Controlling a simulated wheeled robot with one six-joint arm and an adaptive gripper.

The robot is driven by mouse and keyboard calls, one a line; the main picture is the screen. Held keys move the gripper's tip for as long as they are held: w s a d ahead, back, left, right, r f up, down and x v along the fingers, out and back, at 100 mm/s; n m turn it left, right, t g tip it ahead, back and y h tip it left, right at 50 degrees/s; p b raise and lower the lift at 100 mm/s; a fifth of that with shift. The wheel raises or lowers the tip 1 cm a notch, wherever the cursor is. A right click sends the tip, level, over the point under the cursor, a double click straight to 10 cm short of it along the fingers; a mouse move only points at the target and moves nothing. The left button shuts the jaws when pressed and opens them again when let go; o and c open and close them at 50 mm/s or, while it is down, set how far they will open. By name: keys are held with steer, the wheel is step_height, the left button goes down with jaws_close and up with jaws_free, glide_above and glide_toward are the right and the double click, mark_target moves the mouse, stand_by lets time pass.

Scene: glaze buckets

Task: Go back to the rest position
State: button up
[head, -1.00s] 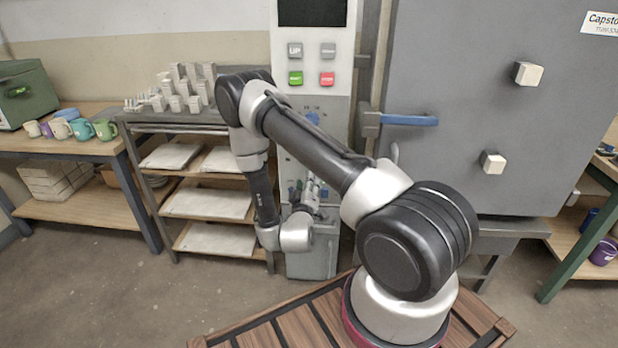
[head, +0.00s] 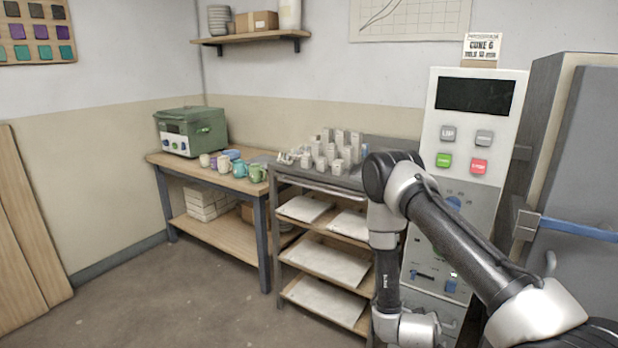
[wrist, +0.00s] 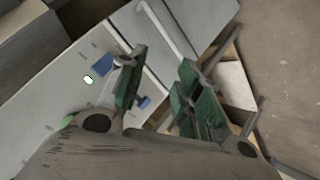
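My gripper (wrist: 163,66) shows in the wrist view. Its two fingers with green pads stand apart, and nothing is between them. Behind the fingers is the pale kiln control panel (wrist: 60,105) with blue controls; I cannot tell how far off it is. In the head view my arm reaches in front of the control panel (head: 472,140) and bends down, with its wrist at the lower edge. I cannot make out the gripper's fingers in the head view.
A rack (head: 276,225) with pale slabs stands left of the panel, with small pale blocks on top. A wooden table (head: 225,182) holds mugs and a green machine (head: 190,131). The grey kiln door with a blue handle (head: 580,230) is at right. The floor (head: 185,290) at lower left is clear.

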steer(key=s+a+r+g+y, duration=0.6)
steer(key=s+a+r+g, duration=0.2)
steer(key=a+r, duration=0.3)
steer(key=s+d+r+t, duration=0.1)
steer(key=s+d+r, duration=0.2)
steer(key=r, duration=0.9)
steer(key=s+d+r+t, duration=0.1)
steer(key=s+d+r, duration=0.2)
steer(key=s+r, duration=0.5)
steer(key=s+d+r+t, duration=0.1)
steer(key=s+d+r, duration=0.2)
steer(key=r, duration=1.5)
steer(key=s, duration=0.3)
steer(key=shift+s+d+t, duration=0.2)
steer(key=shift+s+t, duration=0.1)
